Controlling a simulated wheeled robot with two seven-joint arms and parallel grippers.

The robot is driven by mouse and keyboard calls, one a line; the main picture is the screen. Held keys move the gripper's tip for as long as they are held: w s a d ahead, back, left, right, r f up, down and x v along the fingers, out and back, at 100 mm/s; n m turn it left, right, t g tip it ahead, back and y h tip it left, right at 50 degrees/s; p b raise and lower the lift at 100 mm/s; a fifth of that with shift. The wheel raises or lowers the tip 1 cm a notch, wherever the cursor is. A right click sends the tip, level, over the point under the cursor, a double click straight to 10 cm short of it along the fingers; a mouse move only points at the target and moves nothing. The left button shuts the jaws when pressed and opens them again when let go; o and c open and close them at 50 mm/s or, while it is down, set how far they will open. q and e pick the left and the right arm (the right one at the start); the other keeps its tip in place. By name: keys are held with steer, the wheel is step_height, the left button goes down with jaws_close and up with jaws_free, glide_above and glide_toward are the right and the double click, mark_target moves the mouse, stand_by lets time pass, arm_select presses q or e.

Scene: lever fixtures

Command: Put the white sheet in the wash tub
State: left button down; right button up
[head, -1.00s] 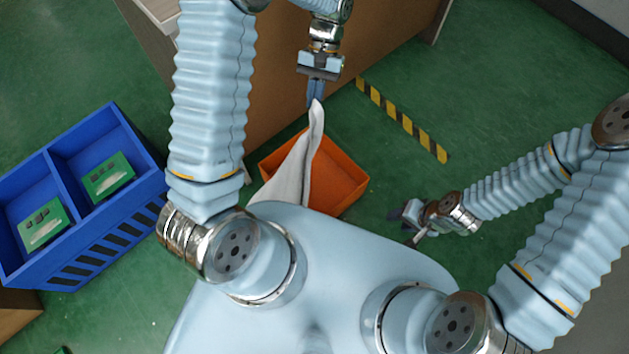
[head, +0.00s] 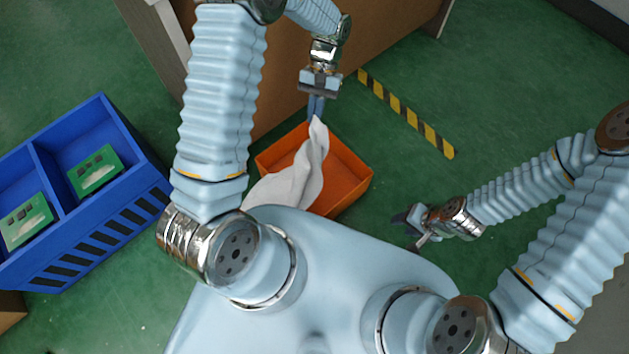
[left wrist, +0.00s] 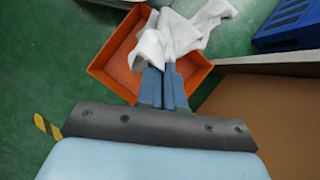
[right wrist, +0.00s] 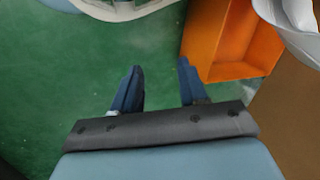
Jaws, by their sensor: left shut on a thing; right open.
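The white sheet (head: 296,181) hangs from my left gripper (head: 316,108), which is shut on its upper end. The sheet drapes down over the orange wash tub (head: 349,183), and part of it reaches past the tub's left side toward my body. In the left wrist view the sheet (left wrist: 178,38) lies bunched across the tub (left wrist: 112,62), held at the fingertips (left wrist: 162,72). My right gripper (head: 408,222) is open and empty, to the right of the tub. The right wrist view shows its spread fingers (right wrist: 160,88) beside the tub (right wrist: 228,40).
A blue divided crate (head: 110,225) with green circuit boards (head: 95,172) stands at the left. A brown cabinet panel (head: 270,70) rises behind the tub. Yellow-black tape (head: 405,118) marks the green floor, which is clear at the right.

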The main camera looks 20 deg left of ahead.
arm_select(q)
step_height(320, 180, down, 12)
steer(key=b, duration=0.7)
steer(key=shift+f, duration=0.15)
steer(key=c, duration=0.6)
jaws_free()
steer(key=shift+o, duration=0.3)
steer(key=o, duration=0.5)
steer(key=shift+o, duration=0.2)
step_height(320, 180, up, 6)
steer(key=w+t+p, duration=0.1)
steer(key=t, duration=0.3)
steer(key=shift+w, duration=0.4)
